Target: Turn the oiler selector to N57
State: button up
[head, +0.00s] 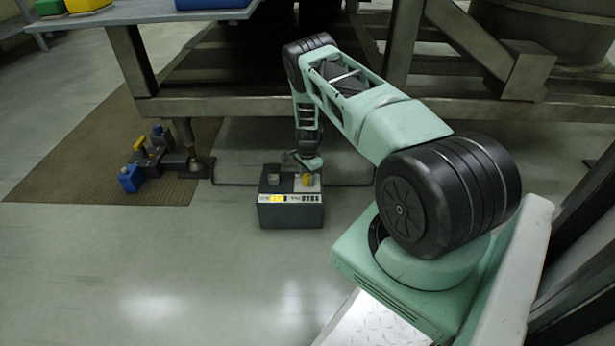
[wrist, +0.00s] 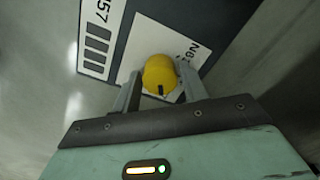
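The oiler is a dark box (head: 290,215) on the floor, with a labelled strip (head: 311,198) on its front. A yellow knob (head: 308,180) stands on its right part and shows in the wrist view (wrist: 158,72), with a dark pointer mark toward the bottom of the picture. Beside it is a white plate (wrist: 187,50) with partly hidden lettering that seems to start "N6". Another label (wrist: 97,35) ends in "57". My gripper (wrist: 160,76) has one finger on each side of the knob. Whether both fingers touch it is unclear.
A grey knob (head: 273,179) stands on the box's left part. A metal frame beam (head: 250,106) runs behind and above. Floor in front of the box is clear.

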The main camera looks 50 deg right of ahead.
aim_at(308, 176)
jog(key=shift+o, duration=0.9)
notch_tip(308, 176, up, 17)
jog(key=p, duration=0.6)
jog(key=shift+r+p, duration=0.2)
jog(key=shift+p, duration=0.15)
